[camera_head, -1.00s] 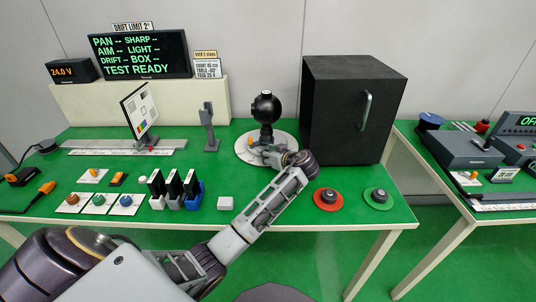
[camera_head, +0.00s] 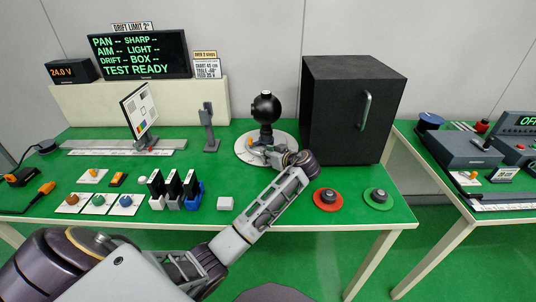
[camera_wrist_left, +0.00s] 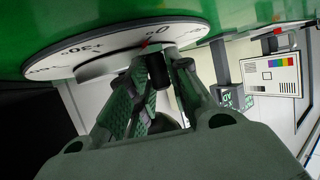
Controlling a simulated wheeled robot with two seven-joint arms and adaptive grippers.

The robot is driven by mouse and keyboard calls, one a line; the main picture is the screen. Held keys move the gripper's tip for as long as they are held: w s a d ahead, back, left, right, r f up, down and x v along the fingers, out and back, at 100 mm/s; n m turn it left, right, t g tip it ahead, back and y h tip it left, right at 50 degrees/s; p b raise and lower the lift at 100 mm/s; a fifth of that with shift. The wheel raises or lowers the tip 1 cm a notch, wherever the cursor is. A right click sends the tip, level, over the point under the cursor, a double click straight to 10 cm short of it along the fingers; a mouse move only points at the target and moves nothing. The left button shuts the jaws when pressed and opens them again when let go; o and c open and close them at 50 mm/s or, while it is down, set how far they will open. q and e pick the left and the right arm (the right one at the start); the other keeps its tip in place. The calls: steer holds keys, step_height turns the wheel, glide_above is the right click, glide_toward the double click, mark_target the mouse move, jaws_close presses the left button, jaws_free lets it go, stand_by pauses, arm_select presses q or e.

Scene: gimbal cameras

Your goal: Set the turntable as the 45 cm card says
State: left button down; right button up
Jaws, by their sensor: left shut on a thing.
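The turntable (camera_head: 283,156) is a pale round disc at the back middle of the green bench, with a black ball-shaped camera (camera_head: 266,107) on it. In the left wrist view the turntable's marked rim (camera_wrist_left: 110,45) shows 0° near a small red pointer (camera_wrist_left: 145,43), with 30° to its left. My left gripper (camera_head: 256,150) is at the disc's front edge. In the wrist view its fingers (camera_wrist_left: 158,75) are shut on a small dark part at the rim, mostly hidden. The card (camera_head: 206,67) on the back ledge reads chart 45 cm, table -40°. My right gripper is out of view.
A large black box (camera_head: 350,110) stands close right of the turntable. A grey stand (camera_head: 209,130) and a chart panel (camera_head: 139,108) are to the left. The display (camera_head: 138,55) reads TEST READY.

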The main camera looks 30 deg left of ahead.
arm_select(q)
steer(key=shift+d, duration=0.1)
steer(key=shift+w+d, duration=0.7)
steer(key=shift+d, duration=0.05)
steer(key=shift+w+d+b, duration=0.5)
steer(key=shift+w, duration=0.15)
steer(key=shift+w+d, duration=0.25)
steer(key=shift+w, duration=0.1)
steer(key=shift+w+d+b, duration=0.25)
steer(key=shift+w+b, duration=0.05)
steer(key=shift+w, duration=0.15)
steer(key=shift+w+d, duration=0.1)
steer(key=shift+w, duration=0.1)
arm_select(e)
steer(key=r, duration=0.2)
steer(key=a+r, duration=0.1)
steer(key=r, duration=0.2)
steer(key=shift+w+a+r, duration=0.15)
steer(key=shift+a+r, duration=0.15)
